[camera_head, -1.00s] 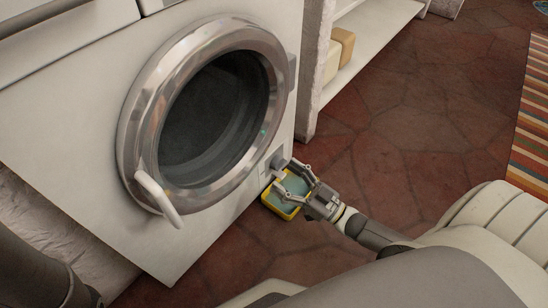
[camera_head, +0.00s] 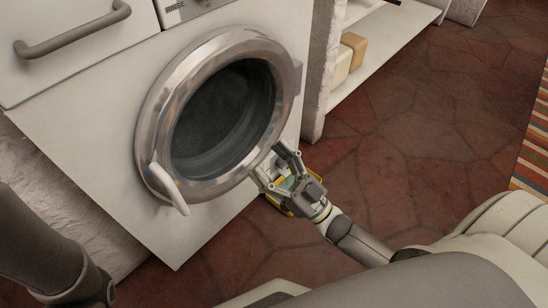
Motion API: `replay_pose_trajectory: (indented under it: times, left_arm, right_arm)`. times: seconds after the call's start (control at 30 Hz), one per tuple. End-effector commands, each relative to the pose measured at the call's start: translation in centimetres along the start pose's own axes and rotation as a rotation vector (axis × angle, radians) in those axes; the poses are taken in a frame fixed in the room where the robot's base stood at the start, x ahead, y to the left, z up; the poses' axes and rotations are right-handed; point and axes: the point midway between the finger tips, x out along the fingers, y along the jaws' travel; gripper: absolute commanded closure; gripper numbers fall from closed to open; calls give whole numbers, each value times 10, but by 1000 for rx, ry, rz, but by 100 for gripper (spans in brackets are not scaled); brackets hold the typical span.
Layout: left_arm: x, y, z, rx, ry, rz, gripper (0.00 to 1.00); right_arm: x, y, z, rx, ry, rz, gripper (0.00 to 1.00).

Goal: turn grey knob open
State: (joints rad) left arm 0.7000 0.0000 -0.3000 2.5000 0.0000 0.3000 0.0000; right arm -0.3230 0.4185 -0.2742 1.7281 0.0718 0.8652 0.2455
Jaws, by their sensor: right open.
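The grey knob does not show clearly now; my right gripper covers the lower right corner of the washing machine front. My right gripper (camera_head: 268,166) is open, with its fingers spread toward the machine just below and right of the round door. I cannot tell whether it touches anything. The gripper of my left arm is out of view.
A white shelf (camera_head: 385,45) with beige blocks (camera_head: 352,50) stands right of the machine. A drawer with a grey handle (camera_head: 72,32) is at the upper left. The reddish stone floor (camera_head: 420,130) is clear up to a striped rug (camera_head: 535,150).

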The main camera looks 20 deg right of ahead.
Motion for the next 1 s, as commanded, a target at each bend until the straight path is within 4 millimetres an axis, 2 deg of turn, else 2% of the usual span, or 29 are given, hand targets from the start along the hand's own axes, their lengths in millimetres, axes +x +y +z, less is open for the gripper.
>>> replay_pose_trajectory:
  times: [0.2, 0.77, 0.87, 1.0]
  left_arm:
    - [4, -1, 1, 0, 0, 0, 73]
    - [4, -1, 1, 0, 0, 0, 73]
    - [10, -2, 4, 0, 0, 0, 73]
    - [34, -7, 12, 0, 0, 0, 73]
  right_arm:
    - [9, -6, -13, -2, 28, -1, 32]
    - [10, -6, -14, -2, 31, -1, 32]
    - [13, -6, -20, -3, 31, -1, 32]
    - [27, -5, -41, -3, 31, -1, 32]
